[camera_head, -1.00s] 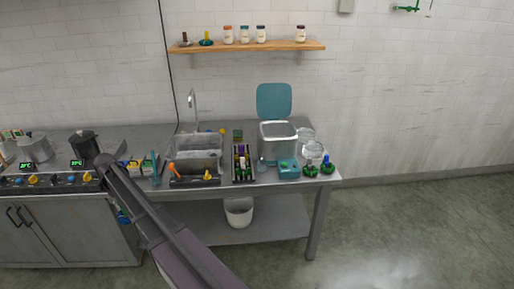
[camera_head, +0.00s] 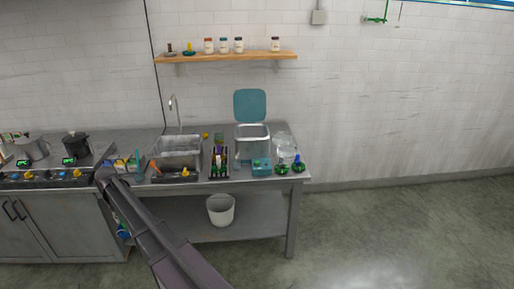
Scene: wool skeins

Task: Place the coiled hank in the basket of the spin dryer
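The spin dryer appears to be the pale metal box (camera_head: 252,144) on the right part of the counter. Its teal lid (camera_head: 250,105) stands open behind it. The inside of its basket cannot be made out. I cannot pick out the coiled hank. My arm rises from the bottom of the picture to a joint at the counter's left part. My gripper cannot be made out. A small blue-green thing (camera_head: 123,229) shows beside my arm, in front of the cabinet. I cannot tell what it is or whether it is held.
A sink (camera_head: 178,147) is left of the dryer, with a dark rack of bottles (camera_head: 219,162) between. A teal box (camera_head: 261,166), glass jars (camera_head: 284,142) and green-based flasks (camera_head: 298,164) crowd the right end. A white bucket (camera_head: 220,209) sits below. Floor at right is clear.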

